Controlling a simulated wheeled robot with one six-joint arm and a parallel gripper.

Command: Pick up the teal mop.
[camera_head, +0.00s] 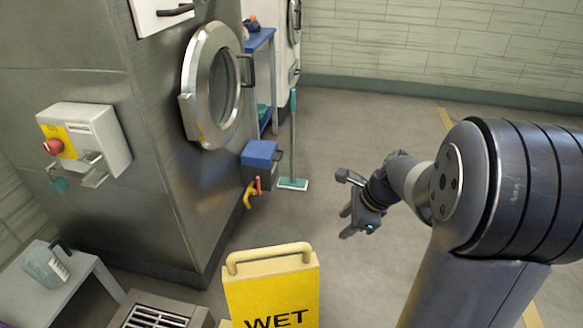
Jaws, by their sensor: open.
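The teal mop (293,135) stands upright in the middle distance, left of centre. Its thin teal and grey handle rises from a flat teal-and-white head (292,184) that rests on the floor. It stands beside a blue shelf and a blue-lidded box. My gripper (349,205) is open and empty at the centre right, nearer to me than the mop and to the right of it. It is apart from the mop, with floor visible between them.
A yellow wet-floor sign (271,289) stands in front at the bottom. A large steel washer (150,150) fills the left. A blue-lidded box (261,155) with yellow and red fittings juts out left of the mop. Floor (345,125) right of the mop is clear.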

